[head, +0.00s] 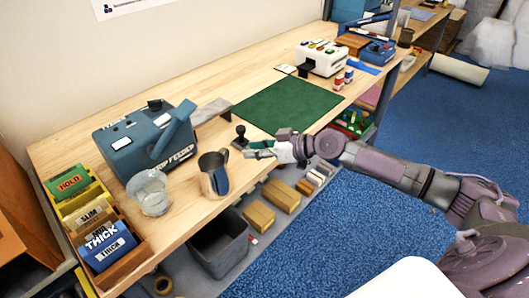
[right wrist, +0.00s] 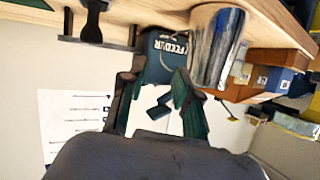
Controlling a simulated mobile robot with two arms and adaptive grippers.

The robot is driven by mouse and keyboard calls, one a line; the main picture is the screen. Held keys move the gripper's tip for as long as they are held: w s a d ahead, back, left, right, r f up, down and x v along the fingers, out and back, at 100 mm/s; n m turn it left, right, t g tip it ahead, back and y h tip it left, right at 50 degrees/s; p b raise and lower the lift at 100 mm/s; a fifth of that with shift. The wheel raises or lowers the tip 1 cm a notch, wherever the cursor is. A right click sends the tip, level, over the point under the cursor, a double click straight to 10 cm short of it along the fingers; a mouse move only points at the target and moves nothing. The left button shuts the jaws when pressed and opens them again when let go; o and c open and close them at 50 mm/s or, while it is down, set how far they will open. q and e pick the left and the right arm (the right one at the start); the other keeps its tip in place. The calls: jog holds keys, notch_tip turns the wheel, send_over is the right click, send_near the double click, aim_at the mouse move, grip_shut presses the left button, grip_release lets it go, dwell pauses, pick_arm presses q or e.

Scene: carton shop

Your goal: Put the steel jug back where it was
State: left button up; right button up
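The steel jug (head: 214,176) stands upright on the wooden bench near its front edge, between the glass beaker and my right gripper. Its shiny side also shows in the right wrist view (right wrist: 217,45). My right gripper (head: 252,150) is to the right of the jug, close to the bench's front edge and apart from the jug. In the right wrist view its two dark green fingers (right wrist: 160,105) are spread with nothing held between them. The jug lies beyond and to the right of the fingers there. My left gripper is in neither view.
A glass beaker (head: 151,192) and a blue strip feeder (head: 147,138) stand left of the jug. A black stamp (head: 240,138) is beside my right gripper. A green mat (head: 289,105) lies farther along the bench. A grey bin (head: 219,246) and cartons (head: 281,195) sit below.

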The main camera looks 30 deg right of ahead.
jog(key=v, duration=0.3)
jog(key=shift+s+r+b, duration=0.15)
jog(key=shift+b, duration=0.25)
